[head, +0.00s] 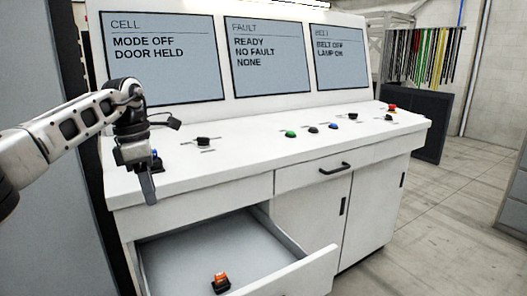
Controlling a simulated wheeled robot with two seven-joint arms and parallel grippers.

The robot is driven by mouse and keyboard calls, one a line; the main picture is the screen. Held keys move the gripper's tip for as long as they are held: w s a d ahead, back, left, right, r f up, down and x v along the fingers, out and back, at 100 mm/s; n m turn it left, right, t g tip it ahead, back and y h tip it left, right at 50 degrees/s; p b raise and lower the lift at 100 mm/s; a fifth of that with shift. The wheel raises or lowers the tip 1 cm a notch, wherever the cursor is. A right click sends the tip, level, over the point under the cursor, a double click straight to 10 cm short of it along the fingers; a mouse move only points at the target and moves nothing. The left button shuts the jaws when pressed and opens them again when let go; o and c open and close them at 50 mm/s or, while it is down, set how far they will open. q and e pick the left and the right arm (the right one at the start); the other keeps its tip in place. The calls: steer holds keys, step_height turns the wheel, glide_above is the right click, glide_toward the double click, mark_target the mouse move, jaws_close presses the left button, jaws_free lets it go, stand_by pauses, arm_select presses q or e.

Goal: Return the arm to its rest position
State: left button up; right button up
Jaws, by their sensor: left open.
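My left arm comes in from the left, and my left gripper (148,186) hangs over the left front edge of the white console (240,182). Its fingers point down and it is open, with nothing seen between the fingers. A dark knob with a blue part is partly hidden right behind the gripper. My right gripper is not in view.
An open drawer (316,272) sticks out below the console and holds a small orange and black object (220,282). Switches and buttons, including a red one (392,106), line the console top. Three screens (268,55) stand behind. Floor (455,200) is clear at right.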

arm_select(q)
steer(key=s+d+f+g+h, duration=0.1)
steer(key=s+d+f+h, duration=0.15)
steer(key=d+f, duration=0.55)
steer(key=s+d+f+h, duration=0.1)
steer(key=d+f+h, duration=0.4)
steer(key=d, duration=0.5)
steer(key=s+d+f+n+t+h, duration=0.35)
steer(key=s+d+n+h, duration=0.5)
steer(key=d+n, duration=0.3)
steer(key=s+a+f+n+t+y, duration=0.4)
steer(key=a+f+n+t+y, duration=0.25)
steer(key=n, duration=0.85)
steer(key=s+a+f+n+t+y, duration=0.4)
steer(key=a+f+n+t+y, duration=0.3)
steer(key=n, duration=0.8)
steer(key=s+a+f+n+g+y, duration=0.1)
steer(key=s+a+f+n+g, duration=0.4)
steer(key=s, duration=0.5)
step_height(320, 180, down, 2)
steer(key=a, duration=0.2)
steer(key=shift+s+a+f, duration=0.2)
steer(key=shift+s+a, duration=0.05)
steer(key=shift+a, duration=0.1)
steer(key=shift+y, duration=0.25)
